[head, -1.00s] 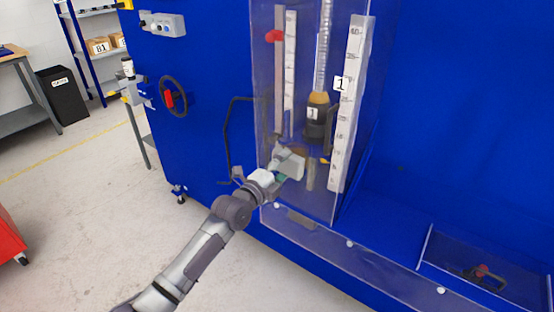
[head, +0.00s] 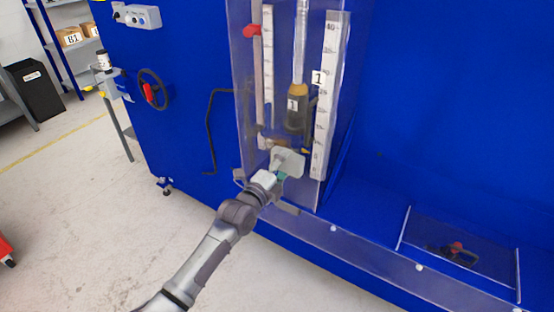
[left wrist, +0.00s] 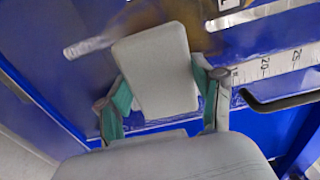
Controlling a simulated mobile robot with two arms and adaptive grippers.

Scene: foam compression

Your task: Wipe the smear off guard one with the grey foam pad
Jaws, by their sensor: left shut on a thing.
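Guard one is the clear upright panel (head: 245,85) on the blue machine, with a white "1" label (head: 317,78) at its right. My left gripper (head: 283,171) is at the lower part of the guard, shut on the grey foam pad (head: 291,158). In the left wrist view the pad (left wrist: 157,70) sits between the green-lined fingers, its broad face toward the camera. A brownish smear (left wrist: 190,44) shows behind and beside the pad, partly hidden by it. I cannot tell whether the pad touches the guard. My right gripper is not in view.
Behind the guard are scales (head: 328,110) and a dark tool with a yellow collar (head: 298,105). A bent black handle (head: 209,130) is to the left. A low clear ledge (head: 350,243) runs along the front. A clear-lidded recess (head: 460,240) is at the right.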

